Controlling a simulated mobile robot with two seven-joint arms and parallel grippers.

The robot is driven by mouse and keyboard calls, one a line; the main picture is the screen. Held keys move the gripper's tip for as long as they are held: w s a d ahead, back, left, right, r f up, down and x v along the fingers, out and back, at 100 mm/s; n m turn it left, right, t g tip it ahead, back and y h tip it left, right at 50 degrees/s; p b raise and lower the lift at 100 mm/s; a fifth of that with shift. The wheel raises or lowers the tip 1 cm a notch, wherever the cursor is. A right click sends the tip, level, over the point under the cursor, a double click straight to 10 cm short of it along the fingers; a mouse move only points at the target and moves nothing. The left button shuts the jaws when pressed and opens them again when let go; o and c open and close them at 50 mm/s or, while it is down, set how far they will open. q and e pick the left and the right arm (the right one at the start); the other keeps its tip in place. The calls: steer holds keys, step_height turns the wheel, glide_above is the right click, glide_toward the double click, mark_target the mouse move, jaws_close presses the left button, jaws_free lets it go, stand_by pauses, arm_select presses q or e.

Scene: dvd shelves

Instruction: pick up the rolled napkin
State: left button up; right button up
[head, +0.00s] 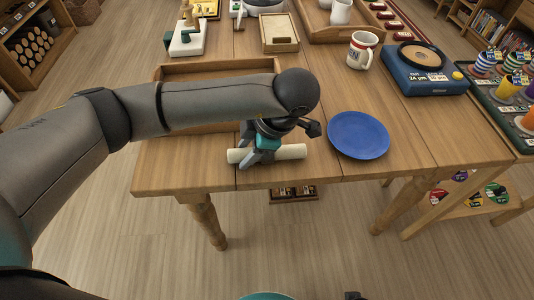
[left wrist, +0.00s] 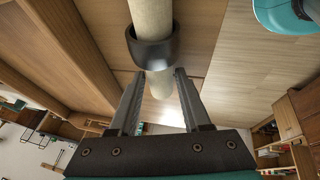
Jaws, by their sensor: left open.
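The rolled napkin (head: 292,152) is an off-white roll lying near the front edge of the wooden table. In the left wrist view the napkin (left wrist: 152,14) runs down from the top edge, with a dark ring (left wrist: 151,52) around it. My left gripper (head: 256,158) is over the middle of the napkin and hides part of it in the head view. In the left wrist view my left gripper (left wrist: 160,74) is open, one finger to each side of the roll's lower end. I cannot tell whether they touch it. My right gripper is not clearly in view.
A blue plate (head: 358,135) lies just right of the napkin. A wooden tray (head: 220,66) is behind my left arm. The table's front edge (head: 290,178) is close to the napkin.

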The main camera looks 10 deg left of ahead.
arm_select(q)
steer(key=shift+c, duration=0.3)
jaws_close()
steer(key=shift+w, duration=0.1)
stand_by(0.5)
